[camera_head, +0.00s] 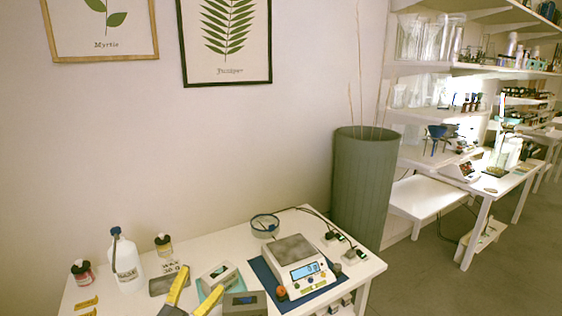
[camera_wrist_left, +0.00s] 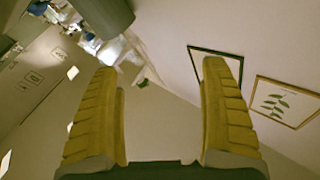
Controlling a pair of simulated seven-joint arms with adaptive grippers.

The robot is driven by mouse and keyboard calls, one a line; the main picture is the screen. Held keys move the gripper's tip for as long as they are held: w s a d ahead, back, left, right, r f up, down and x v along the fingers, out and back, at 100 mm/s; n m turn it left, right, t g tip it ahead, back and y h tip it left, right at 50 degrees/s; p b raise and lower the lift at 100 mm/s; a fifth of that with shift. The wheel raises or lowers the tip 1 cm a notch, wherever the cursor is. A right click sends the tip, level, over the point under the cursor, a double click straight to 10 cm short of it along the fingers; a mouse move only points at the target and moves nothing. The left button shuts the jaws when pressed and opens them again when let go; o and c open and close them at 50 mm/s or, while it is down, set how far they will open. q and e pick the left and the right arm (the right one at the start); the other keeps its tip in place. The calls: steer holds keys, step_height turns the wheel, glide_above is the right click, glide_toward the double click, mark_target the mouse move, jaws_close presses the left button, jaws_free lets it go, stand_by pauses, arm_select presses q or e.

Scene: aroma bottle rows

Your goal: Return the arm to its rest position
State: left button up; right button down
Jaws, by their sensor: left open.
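My left gripper (camera_head: 201,279) shows at the bottom of the head view, in front of the white table (camera_head: 240,238). Its two yellow fingers stand apart with nothing between them. In the left wrist view the open gripper (camera_wrist_left: 160,72) is tilted toward the wall, with framed pictures on the right and the floor area on the left. No object is held. My right gripper is not in view.
Shelves (camera_head: 440,68) line the right.

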arm_select(q)
steer(key=s+a+f+g+y, duration=0.35)
steer(key=s+f, duration=0.25)
steer(key=s, duration=0.5)
steer(key=s+a+f+g+y, duration=0.35)
steer(key=s+f+g, duration=0.2)
steer(key=s, duration=0.45)
steer(key=s+a+f+g+y, duration=0.3)
steer(key=s+f+y, duration=0.25)
steer(key=s, duration=0.55)
steer(key=s+d+f+g+h, duration=0.1)
steer(key=d+f, duration=0.1)
steer(key=f, duration=0.8)
steer(key=s+d+f+n+g+h, duration=0.1)
steer(key=d+f, duration=0.1)
steer(key=f, duration=0.9)
steer(key=s+d+f+g+h, duration=0.1)
steer(key=d+f+h, duration=0.1)
steer(key=f, duration=0.8)
steer(key=s+f+n+g+h, duration=0.1)
steer(key=s+f+n+g, duration=0.1)
steer(key=s+f, duration=1.9)
steer(key=shift+s+d+f+n+g, duration=0.15)
steer(key=shift+d+f+n+g, duration=0.1)
steer(key=shift+n+g, duration=0.2)
steer(key=shift+h, duration=0.25)
